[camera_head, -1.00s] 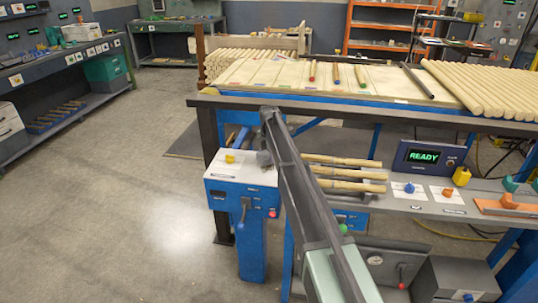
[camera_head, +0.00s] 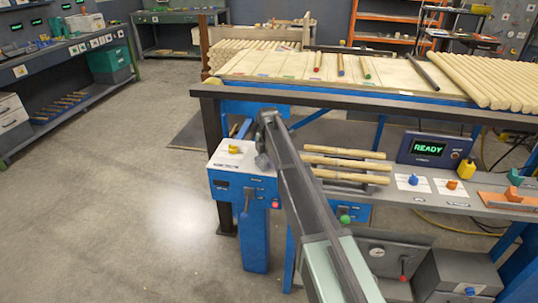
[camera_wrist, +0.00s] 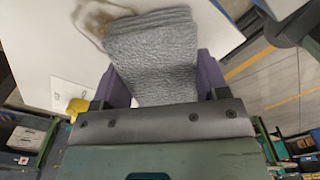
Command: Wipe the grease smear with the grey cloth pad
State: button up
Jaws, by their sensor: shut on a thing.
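My gripper (camera_wrist: 155,80) is shut on the grey cloth pad (camera_wrist: 153,45), whose ribbed sheet lies between the purple fingers in the wrist view. The brown grease smear (camera_wrist: 92,16) is on a white panel (camera_wrist: 45,50), at the pad's upper left corner. The pad overlaps the smear's right side in the picture. Whether the pad touches the panel is unclear. In the head view my gripper (camera_head: 262,158) is over the right part of the white-topped blue control box (camera_head: 232,184). The pad and smear cannot be made out there.
A yellow knob (camera_head: 234,149) stands on the box's white top and also shows in the wrist view (camera_wrist: 77,108). Turned wooden spindles (camera_head: 345,165) lie right of my arm. A dark rail (camera_head: 370,102) runs behind. The floor to the left is clear.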

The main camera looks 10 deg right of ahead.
jog(key=shift+w+d, duration=0.5)
jog(key=shift+w, duration=0.75)
jog(key=shift+w+d, duration=0.5)
jog(key=shift+w, duration=0.7)
jog(key=shift+w+d, duration=0.5)
jog(key=shift+w, duration=0.75)
notch_tip(320, 180, up, 7)
jog(key=p, duration=0.7)
jog(key=shift+r, duration=0.2)
notch_tip(320, 180, down, 6)
jog(key=b, duration=0.5)
jog(key=shift+f+b, duration=0.1)
jog(key=shift+b, duration=0.25)
jog(key=shift+f+b, duration=1)
jog(key=shift+b, duration=0.05)
jog(key=shift+r, duration=0.1)
